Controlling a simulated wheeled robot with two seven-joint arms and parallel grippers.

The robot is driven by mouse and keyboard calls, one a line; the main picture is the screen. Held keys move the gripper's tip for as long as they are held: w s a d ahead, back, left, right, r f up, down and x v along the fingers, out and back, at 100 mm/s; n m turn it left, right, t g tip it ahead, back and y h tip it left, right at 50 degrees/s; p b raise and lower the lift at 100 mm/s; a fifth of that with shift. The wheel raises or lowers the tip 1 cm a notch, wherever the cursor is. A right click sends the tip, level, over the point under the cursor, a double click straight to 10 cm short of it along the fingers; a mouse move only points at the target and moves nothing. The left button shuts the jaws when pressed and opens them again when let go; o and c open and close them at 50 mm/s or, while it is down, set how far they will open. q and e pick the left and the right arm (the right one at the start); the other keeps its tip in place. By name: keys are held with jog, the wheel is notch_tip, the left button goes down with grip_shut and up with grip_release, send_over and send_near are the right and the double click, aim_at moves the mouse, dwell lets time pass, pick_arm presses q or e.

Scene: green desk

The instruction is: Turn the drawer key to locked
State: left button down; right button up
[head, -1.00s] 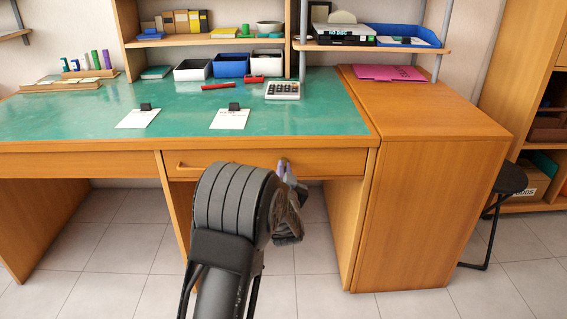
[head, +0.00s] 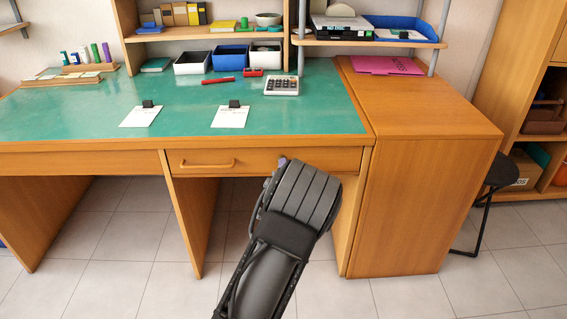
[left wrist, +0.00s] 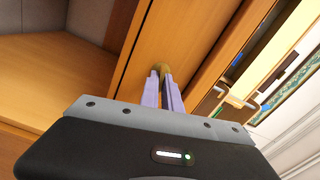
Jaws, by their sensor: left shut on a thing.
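The drawer (head: 335,161) under the right part of the desk is closed, with a wooden bar handle (head: 207,164) on its front. In the left wrist view a small brass-coloured piece, the key or its lock (left wrist: 160,69), sits against the wood at my fingertips. My left gripper (left wrist: 164,80) is shut on the key there, its two pale fingers close together. In the head view my own arm covers most of the gripper (head: 282,162) and all of the key. The key's angle cannot be made out. My right gripper is not in view.
The green desk top (head: 185,100) holds papers, a calculator (head: 282,86) and several bins. A wooden cabinet (head: 405,200) stands right of the drawer, and a black stool (head: 503,177) beyond it. The floor in front is clear.

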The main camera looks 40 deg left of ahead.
pick_arm(q)
jog(key=shift+d+m+p, duration=0.1)
jog(key=shift+m+p, duration=0.35)
jog(key=shift+m, duration=0.95)
jog(key=shift+f, duration=0.1)
jog(key=c, duration=1.6)
grip_release()
jog(key=p+v, duration=0.1)
jog(key=v, duration=0.6)
jog(key=shift+s+d, duration=0.2)
jog(key=shift+s, duration=0.05)
